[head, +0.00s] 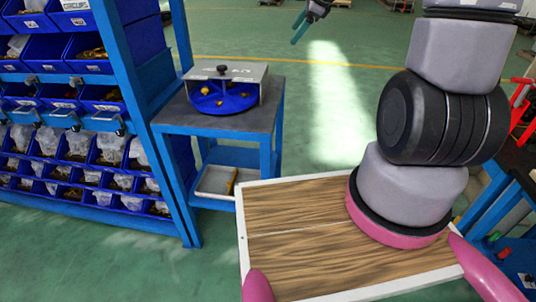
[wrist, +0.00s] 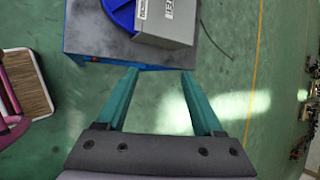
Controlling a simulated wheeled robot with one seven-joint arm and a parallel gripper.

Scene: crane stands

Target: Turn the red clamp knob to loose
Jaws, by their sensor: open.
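My gripper (wrist: 160,73) is open and empty, its two teal fingers spread apart in the wrist view. In the head view my gripper (head: 299,28) hangs at the top, right of the near crane stand and apart from it. On that stand's dark top sits a fixture with a grey metal plate (head: 240,73) over a blue round wheel (head: 217,100). A black knob (head: 222,70) stands on the plate. I cannot make out a red clamp knob on this fixture. In the wrist view the grey plate (wrist: 172,22) and blue wheel (wrist: 121,12) lie beyond the fingertips.
The blue stand (head: 178,122) has a lower shelf with a grey tray (head: 217,181). A blue rack of bins (head: 70,80) is close on its left. Another dark-topped blue stand (head: 521,165) and a red frame (head: 523,108) are at the right edge. Green floor is open behind.

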